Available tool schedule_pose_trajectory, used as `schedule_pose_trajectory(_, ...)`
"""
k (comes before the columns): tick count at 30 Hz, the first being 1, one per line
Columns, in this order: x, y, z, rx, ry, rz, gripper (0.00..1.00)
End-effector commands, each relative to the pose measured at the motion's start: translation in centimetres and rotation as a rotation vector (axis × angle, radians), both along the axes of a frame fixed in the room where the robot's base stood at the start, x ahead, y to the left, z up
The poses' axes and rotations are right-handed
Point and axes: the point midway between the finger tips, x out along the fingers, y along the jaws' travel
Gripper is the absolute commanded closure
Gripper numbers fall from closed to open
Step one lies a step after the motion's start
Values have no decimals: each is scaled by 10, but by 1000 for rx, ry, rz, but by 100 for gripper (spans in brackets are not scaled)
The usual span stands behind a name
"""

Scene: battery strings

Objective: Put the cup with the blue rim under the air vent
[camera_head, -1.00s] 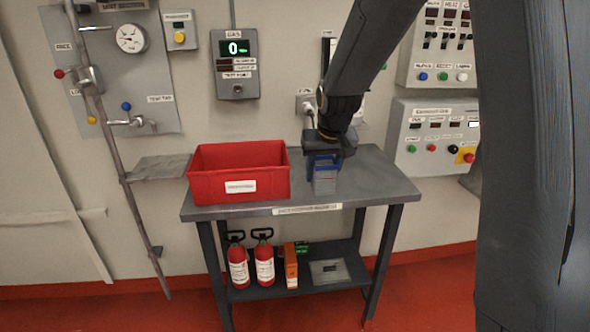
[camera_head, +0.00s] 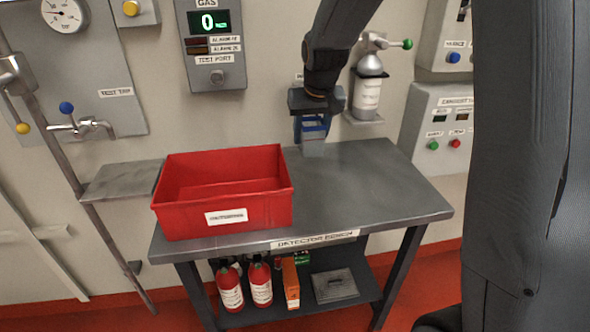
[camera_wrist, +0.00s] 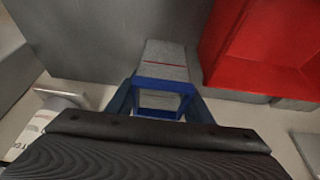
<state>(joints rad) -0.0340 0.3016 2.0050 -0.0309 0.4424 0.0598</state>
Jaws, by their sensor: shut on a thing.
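My gripper (camera_head: 312,122) is shut on a grey, square-sided cup with a blue rim (camera_head: 313,147), over the back part of the bench. In the wrist view the bright blue rim (camera_wrist: 164,86) sits between my fingers, with the grey body (camera_wrist: 165,55) and a thin red line beyond it. The cup looks upright in the head view. I cannot tell how far its base is above the bench top. I cannot make out an air vent in either view.
A red bin (camera_head: 182,222) stands on the left of the metal bench (camera_head: 375,185); its right side is clear. A gas cylinder (camera_head: 368,93) is on the wall right of my gripper. Fire extinguishers (camera_head: 230,290) stand on the lower shelf. A gas panel (camera_head: 211,60) hangs behind.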

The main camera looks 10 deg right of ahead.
Motion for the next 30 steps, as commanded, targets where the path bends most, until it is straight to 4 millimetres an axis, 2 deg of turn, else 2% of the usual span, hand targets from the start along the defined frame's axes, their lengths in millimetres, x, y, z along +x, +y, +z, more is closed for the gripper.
schedule_pose_trajectory(2, 0, 1, -3, 0, 1, 1, 75)
schedule_pose_trajectory(9, -2, 3, -41, 0, 5, 4, 75)
schedule_pose_trajectory(16, -1, 2, -63, 0, 2, 3, 75)
schedule_pose_trajectory(23, -1, 1, -94, -1, 3, 2, 75)
schedule_pose_trajectory(30, 0, 0, -100, 0, -1, 0, 75)
